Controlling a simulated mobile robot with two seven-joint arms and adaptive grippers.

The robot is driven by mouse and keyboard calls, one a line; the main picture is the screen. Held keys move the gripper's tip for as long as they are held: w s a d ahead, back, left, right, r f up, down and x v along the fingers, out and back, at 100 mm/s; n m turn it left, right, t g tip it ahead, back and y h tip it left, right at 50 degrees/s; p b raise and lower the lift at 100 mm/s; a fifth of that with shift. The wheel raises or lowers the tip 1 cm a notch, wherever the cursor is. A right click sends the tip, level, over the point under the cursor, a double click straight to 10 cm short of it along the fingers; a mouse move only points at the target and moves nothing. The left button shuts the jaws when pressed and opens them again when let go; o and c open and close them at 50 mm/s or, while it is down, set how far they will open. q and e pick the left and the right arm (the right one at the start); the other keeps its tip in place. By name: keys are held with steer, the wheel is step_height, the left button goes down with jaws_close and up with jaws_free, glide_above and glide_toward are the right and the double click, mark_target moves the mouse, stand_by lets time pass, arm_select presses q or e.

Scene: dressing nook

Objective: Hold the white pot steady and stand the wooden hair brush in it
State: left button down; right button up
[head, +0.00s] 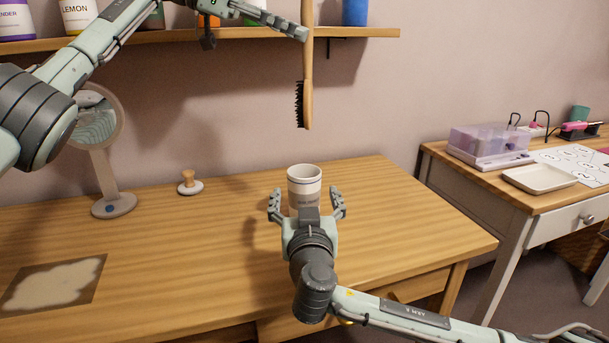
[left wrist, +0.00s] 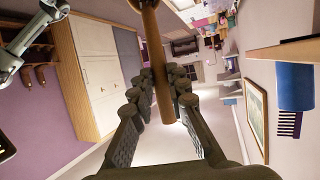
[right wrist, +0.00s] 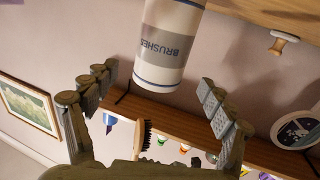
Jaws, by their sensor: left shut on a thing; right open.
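The white pot (head: 304,186) stands upright on the wooden table. In the right wrist view the pot (right wrist: 168,45) shows a grey band lettered BRUSHES and blue lines. My right gripper (head: 307,204) is open, its fingers on either side of the pot with gaps showing. The wooden hair brush (head: 307,75) hangs upright, bristles down, above the pot and clear of it. My left gripper (head: 300,30) is shut on its handle, which also shows between the fingers in the left wrist view (left wrist: 160,70). The brush head shows in the right wrist view (right wrist: 143,137).
A wall shelf (head: 230,40) with jars and a blue cup (head: 355,12) runs behind the brush. A round mirror (head: 100,150), a wooden knob on a white base (head: 189,184) and a patterned mat (head: 55,283) are on the table (head: 200,240). A white desk stands right.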

mark_target(304, 174)
steer(key=w, duration=0.9)
steer(key=shift+w+a, duration=0.15)
steer(key=shift+w, duration=0.15)
steer(key=c, duration=1.5)
